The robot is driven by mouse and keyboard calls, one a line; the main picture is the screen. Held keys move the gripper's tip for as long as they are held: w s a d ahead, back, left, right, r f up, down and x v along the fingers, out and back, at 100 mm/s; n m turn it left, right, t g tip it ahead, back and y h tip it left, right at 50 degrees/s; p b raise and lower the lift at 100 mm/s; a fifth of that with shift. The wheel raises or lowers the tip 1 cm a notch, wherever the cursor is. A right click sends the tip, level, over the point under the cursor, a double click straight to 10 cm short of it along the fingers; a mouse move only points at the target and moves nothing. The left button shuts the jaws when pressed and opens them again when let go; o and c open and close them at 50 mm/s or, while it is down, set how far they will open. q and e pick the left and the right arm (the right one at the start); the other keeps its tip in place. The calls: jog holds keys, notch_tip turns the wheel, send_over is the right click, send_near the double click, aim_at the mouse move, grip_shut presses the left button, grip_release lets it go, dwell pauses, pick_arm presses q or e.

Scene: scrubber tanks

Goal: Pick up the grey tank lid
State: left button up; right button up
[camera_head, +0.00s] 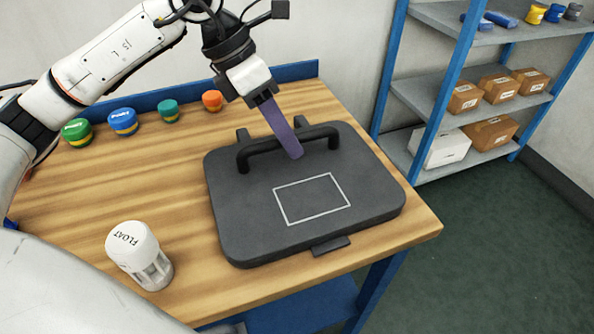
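The grey tank lid (240,205) lies flat on the wooden table. It is a dark grey slab with a raised bar handle (262,146) along its far side and a pale rectangle outline on top. My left gripper (292,150) reaches down from above at the handle. One long purple finger-like piece shows, tilted, crossing in front of the handle bar and covering part of it. I see it edge-on, so I cannot tell whether a second finger is behind the bar, or whether it touches the handle. My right gripper is not in view.
A white float (133,246) stands at the table's front left. Green, blue, teal and orange caps (123,121) line the back edge. A blue-framed shelf (440,100) with boxes stands to the right. Bare wood (150,185) lies left of the lid.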

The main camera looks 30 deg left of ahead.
pick_arm(q)
jog(key=shift+f, duration=0.25)
jog(key=shift+c, duration=0.2)
grip_shut()
jog(key=shift+r, duration=0.1)
dwell(1.3)
